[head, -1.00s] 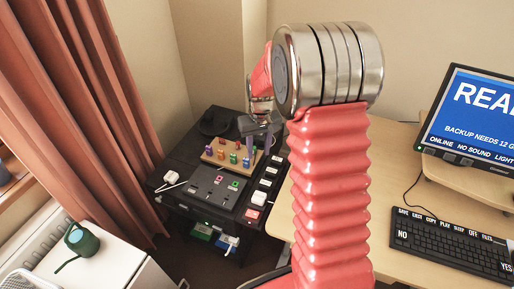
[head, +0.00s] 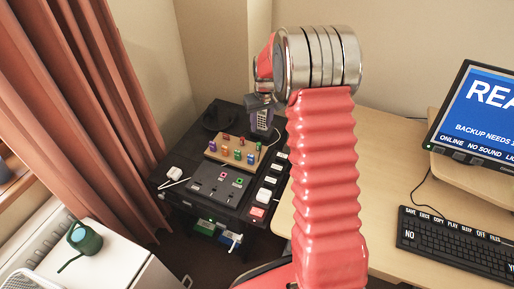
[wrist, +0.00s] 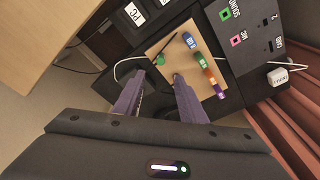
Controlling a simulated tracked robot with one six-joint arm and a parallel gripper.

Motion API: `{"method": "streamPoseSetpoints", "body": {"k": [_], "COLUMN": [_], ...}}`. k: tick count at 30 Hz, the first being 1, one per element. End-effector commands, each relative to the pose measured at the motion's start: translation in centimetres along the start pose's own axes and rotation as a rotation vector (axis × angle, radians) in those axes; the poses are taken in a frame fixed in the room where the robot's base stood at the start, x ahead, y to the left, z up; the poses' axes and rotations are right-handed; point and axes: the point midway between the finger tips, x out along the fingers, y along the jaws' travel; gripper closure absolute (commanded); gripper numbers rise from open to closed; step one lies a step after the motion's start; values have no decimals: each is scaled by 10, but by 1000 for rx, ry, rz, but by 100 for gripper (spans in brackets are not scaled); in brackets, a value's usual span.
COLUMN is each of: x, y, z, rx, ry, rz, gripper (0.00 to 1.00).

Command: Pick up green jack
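A wooden board (head: 222,156) on the black desk unit holds two rows of coloured jacks. In the wrist view a green jack (wrist: 160,60) lies just ahead of the gap between my fingertips, beside a red-brown jack (wrist: 177,78). Another green jack (wrist: 199,58) is in the other row, between a blue (wrist: 189,40) and an orange jack (wrist: 208,75); a purple jack (wrist: 218,90) ends that row. My gripper (wrist: 159,78) is open with nothing visibly held, its two purple-grey fingers pointing at the board. In the head view my gripper (head: 262,122) hangs behind the board.
A black panel (head: 215,186) with sockets lies in front of the board, with labelled buttons (head: 263,194) on its right. A white plug (head: 174,173) sits at left. A pale cable runs around the board. The wooden desk (head: 390,150) is at right, red curtains (head: 75,90) at left.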

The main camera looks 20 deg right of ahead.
Motion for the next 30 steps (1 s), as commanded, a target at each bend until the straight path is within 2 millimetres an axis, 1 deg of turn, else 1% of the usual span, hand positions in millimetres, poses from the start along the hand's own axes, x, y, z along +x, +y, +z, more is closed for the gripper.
{"method": "streamPoseSetpoints", "body": {"k": [5, 15, 18, 21, 30], "x": [19, 71, 80, 84, 85], "y": [0, 1, 1, 1, 1], "z": [1, 1, 1, 0, 1], "rx": [1, 2, 2, 2, 3], "ry": [-3, -3, -2, 0, -1], "rz": [-1, 0, 0, 0, 0], "gripper": [62, 62, 62, 62, 62]}}
